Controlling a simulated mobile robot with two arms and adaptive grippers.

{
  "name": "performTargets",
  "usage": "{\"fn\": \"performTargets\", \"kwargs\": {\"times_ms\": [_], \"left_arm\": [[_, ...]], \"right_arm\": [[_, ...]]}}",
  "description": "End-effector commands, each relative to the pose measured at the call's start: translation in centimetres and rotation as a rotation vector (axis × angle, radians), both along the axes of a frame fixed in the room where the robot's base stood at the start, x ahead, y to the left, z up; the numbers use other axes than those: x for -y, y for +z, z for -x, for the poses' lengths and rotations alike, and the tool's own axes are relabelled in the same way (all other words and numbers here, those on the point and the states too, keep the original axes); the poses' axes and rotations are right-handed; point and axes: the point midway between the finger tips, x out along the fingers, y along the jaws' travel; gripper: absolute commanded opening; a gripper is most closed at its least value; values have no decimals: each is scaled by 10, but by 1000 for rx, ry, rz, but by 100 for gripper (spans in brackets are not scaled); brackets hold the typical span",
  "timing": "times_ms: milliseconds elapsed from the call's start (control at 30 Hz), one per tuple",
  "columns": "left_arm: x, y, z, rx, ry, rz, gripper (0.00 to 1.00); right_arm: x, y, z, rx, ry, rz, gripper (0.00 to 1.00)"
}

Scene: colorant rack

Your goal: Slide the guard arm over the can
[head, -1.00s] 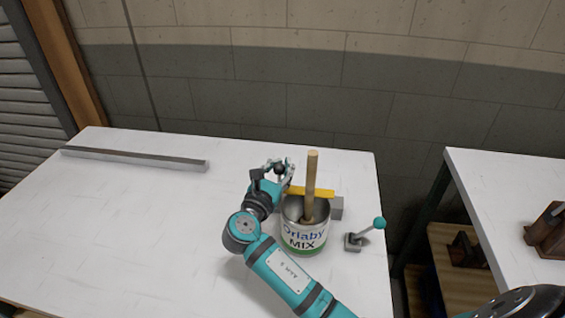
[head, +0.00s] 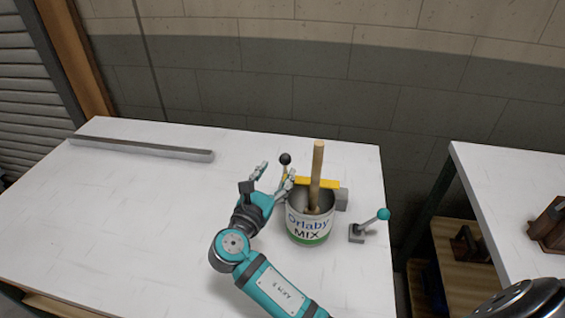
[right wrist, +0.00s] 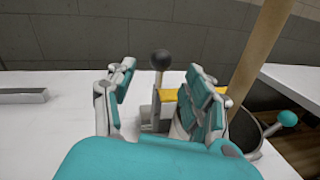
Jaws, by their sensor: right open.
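The can (head: 309,227), labelled "Orlaby MIX", stands upright on the white table with a wooden stick (head: 317,165) in it. The yellow guard arm (head: 318,183) lies across the far side of the can's mouth, between a grey block (head: 341,199) and a black knob (head: 285,158) at its left end. My right gripper (head: 274,177) is open and empty, just left of the can and on the near side of the knob. In the right wrist view, the knob (right wrist: 161,60) shows between the spread fingers, beyond them. My left gripper is out of view.
A small grey lever base with a teal-knobbed handle (head: 383,214) stands right of the can. A long grey bar (head: 140,149) lies at the table's back left. The table's left and middle are clear. A second table (head: 510,190) stands at the right.

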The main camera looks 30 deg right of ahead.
Motion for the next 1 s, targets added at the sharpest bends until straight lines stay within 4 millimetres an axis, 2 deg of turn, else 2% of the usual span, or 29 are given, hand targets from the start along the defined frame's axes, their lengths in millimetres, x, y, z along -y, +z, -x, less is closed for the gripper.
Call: {"fn": "performTargets", "kwargs": {"times_ms": [100, 300, 867, 1000], "left_arm": [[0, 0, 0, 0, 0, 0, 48], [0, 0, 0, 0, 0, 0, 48], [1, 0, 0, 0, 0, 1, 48], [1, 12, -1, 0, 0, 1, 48]], "right_arm": [[-19, -1, 16, -1, 2, -3, 53], [-37, 0, 33, -1, 0, -2, 53], [-40, 0, 36, 0, 0, -1, 53], [-41, 12, 36, 1, 0, -1, 53]]}}
